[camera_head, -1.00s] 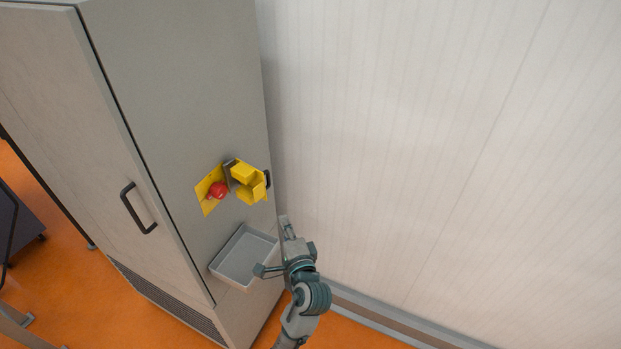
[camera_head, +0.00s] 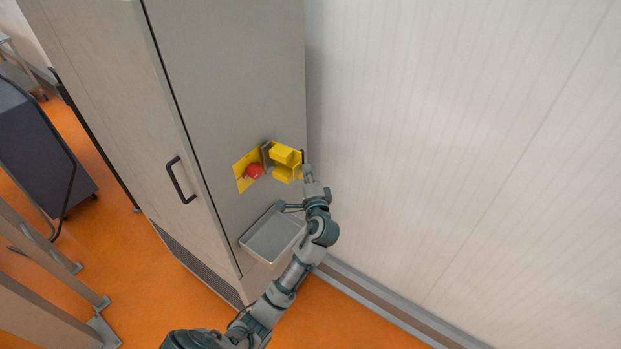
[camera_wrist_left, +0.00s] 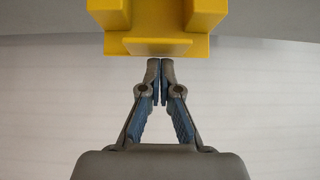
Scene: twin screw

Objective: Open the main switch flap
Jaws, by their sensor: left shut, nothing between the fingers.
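The red switch knob (camera_head: 254,171) sits on a yellow plate (camera_head: 241,184) on the cabinet's side and is uncovered. The yellow flap (camera_head: 285,156) stands swung out to the right of the knob, beside a grey bracket. My left gripper (camera_head: 306,170) is at the flap's right side. In the left wrist view the yellow flap (camera_wrist_left: 160,46) fills the top middle. The gripper's fingertips (camera_wrist_left: 160,66) are together just below its edge, with nothing between them. I cannot tell whether they touch it. My right gripper is not in view.
A grey tray (camera_head: 270,236) is fixed to the cabinet below the switch, close to my left arm. The cabinet (camera_head: 225,90) has a black door handle (camera_head: 180,180). A pale wall (camera_head: 450,130) stands close on the right. A dark cart (camera_head: 35,150) is at the left.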

